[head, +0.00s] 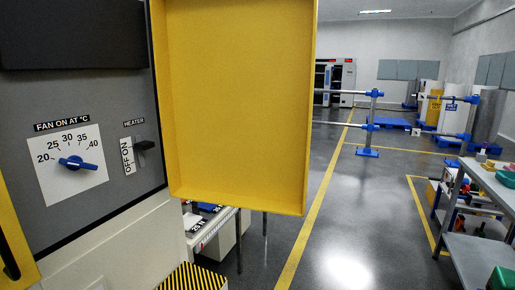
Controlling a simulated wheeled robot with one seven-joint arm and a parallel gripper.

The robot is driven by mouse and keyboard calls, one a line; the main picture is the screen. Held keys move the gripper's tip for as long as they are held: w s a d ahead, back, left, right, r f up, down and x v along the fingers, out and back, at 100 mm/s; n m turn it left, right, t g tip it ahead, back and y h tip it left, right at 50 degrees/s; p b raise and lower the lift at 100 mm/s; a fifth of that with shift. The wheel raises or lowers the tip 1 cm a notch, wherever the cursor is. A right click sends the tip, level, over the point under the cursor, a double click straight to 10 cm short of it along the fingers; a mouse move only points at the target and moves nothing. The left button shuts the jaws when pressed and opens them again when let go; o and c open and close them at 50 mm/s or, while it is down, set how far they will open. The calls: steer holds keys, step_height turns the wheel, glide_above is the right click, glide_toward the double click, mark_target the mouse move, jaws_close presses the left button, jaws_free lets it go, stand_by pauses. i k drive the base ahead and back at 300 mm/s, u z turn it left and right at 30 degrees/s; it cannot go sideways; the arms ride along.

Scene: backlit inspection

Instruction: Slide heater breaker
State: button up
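The heater breaker (144,147) is a small dark lever on the grey panel (105,105) at the left of the head view. The word HEATER is printed above it. A white strip (127,157) marked OFF and ON runs beside it, turned on its side. I cannot tell clearly which mark the lever stands at. My gripper is not in view.
A blue dial (77,163) on a white temperature scale sits left of the breaker. A yellow box-like door (240,100) stands open just right of the panel. A grey shelf trolley (475,250) stands at the right; floor between is clear.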

mark_target(145, 145)
steer(key=z, duration=0.45)
steer(key=i, duration=3.55)
steer(key=u, duration=3.55)
